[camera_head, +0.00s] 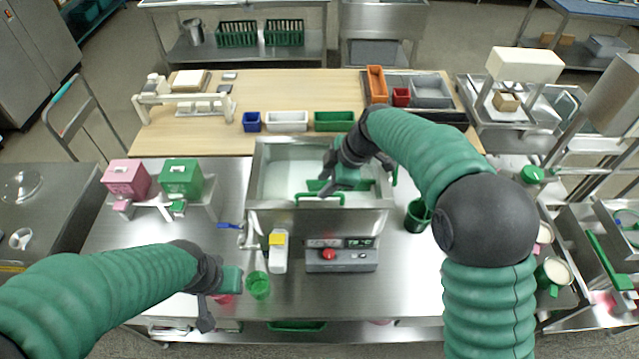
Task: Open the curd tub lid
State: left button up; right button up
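A steel rectangular tub (260,200) stands at the middle of the steel counter, with a pale surface (285,180) inside its rim. I cannot tell whether that surface is a lid or the contents. A green bar handle (320,196) shows at the tub's front edge. My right gripper (334,188) reaches in from the right over the tub, just above and behind the handle. I cannot tell whether it touches the handle, and its fingers are too dark and small to read. My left gripper (213,308) is low at the counter's front, left of a green cup (258,285).
A control panel (342,255) with a red button is below the tub. Pink (126,178) and green (181,178) boxes stand to the left. Blue, white and green bins (335,121) line the wooden table behind. A dark green cup (417,216) stands to the right.

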aim_at(321, 207)
jog(key=x, duration=0.2)
jog(key=shift+w+f+p, duration=0.15)
jog(key=shift+f+p, duration=0.2)
jog(key=shift+f, duration=0.25)
jog(key=shift+s+a, duration=0.15)
jog(key=shift+s, duration=0.25)
jog(key=shift+w+a+f, duration=0.15)
jog(key=shift+w, duration=0.1)
jog(key=c, duration=0.4)
jog(key=shift+c, duration=1.3)
grip_shut()
